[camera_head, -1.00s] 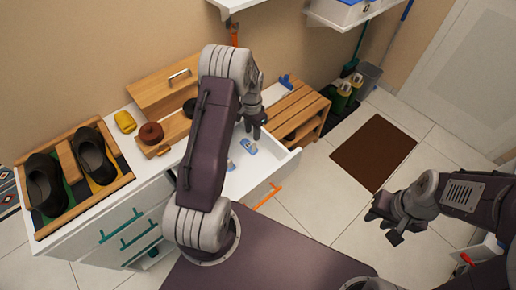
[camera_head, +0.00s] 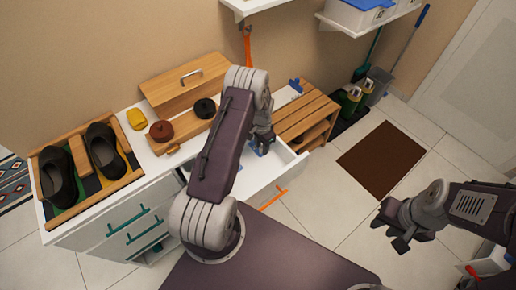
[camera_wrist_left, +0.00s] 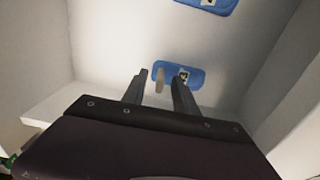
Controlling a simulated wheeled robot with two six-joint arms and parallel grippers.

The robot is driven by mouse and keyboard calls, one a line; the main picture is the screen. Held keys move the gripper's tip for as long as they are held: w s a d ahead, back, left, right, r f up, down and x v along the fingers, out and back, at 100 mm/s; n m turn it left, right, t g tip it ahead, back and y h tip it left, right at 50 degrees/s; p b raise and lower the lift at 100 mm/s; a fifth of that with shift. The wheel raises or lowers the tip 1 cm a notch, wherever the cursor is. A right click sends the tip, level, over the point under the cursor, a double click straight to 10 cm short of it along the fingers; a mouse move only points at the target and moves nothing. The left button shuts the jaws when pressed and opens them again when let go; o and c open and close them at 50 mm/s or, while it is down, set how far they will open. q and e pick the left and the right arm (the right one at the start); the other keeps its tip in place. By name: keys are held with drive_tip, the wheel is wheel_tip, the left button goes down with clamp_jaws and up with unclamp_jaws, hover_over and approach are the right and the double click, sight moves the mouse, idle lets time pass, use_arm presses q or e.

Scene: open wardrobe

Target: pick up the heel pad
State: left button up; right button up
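A blue piece (camera_wrist_left: 195,74) with a black-and-white mark lies on the floor of the open white drawer (camera_head: 277,178). A small beige upright shape (camera_wrist_left: 159,80) shows at its left; I cannot tell whether it is part of it or which is the heel pad. A second blue piece (camera_wrist_left: 208,4) lies farther up in the left wrist view, cut off by the edge. My left gripper (camera_wrist_left: 157,84) is open, its fingers apart before the nearer blue piece. In the head view it (camera_head: 262,142) reaches into the drawer. My right gripper (camera_head: 393,230) is open and empty over the floor.
Drawer walls rise close on both sides of my left gripper. On the cabinet stand a shoe tray (camera_head: 49,228), a yellow item (camera_head: 137,119) and brown (camera_head: 161,131) and black (camera_head: 205,108) round items. A slatted wooden bench (camera_head: 305,113) stands right of the drawer.

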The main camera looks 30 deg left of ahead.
use_arm(q)
clamp_jaws()
drive_tip(key=shift+r, duration=0.15)
